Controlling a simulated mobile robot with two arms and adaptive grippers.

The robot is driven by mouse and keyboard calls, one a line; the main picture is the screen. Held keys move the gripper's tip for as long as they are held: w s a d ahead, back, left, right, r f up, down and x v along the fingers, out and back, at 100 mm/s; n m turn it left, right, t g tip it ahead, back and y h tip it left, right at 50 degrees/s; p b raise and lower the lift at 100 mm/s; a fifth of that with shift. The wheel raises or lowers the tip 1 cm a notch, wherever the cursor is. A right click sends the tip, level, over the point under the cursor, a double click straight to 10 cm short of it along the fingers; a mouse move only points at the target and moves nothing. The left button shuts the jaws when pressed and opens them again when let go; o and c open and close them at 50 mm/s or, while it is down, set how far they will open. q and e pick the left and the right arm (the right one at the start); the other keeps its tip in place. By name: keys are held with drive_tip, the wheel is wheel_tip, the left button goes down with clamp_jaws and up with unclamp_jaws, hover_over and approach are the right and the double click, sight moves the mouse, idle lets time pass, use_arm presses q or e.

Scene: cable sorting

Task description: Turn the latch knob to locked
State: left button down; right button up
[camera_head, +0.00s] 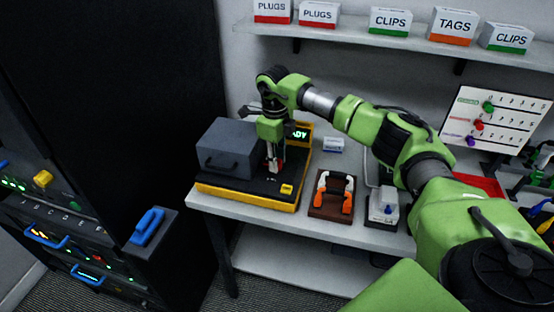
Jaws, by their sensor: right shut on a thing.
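A black tester with a yellow rim (245,201) sits on the left of the table. A grey box-like cover with a handle (226,148) stands on its left part. A green lit display (299,134), partly hidden by my arm, reads "...ADY". My right gripper (273,170) points down at the tester, just right of the grey cover. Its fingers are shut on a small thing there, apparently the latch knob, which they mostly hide. I cannot tell which way the knob is turned. Red shows beside the fingers. My left gripper is not in view.
A yellow button (287,189) is near the tester's front right. A brown stand with an orange-and-white tool (333,195) and a grey-white device (384,207) stand to the right. A dark cabinet (110,110) is at left. A shelf (345,33) with labelled boxes is above.

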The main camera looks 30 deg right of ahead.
drive_tip(key=o, duration=1.1)
drive_tip(key=shift+r, duration=0.1)
drive_tip(key=r, duration=1.2)
drive_tip(key=shift+s+a, duration=0.1)
drive_tip(key=shift+a, duration=0.2)
drive_tip(key=shift+f, duration=0.15)
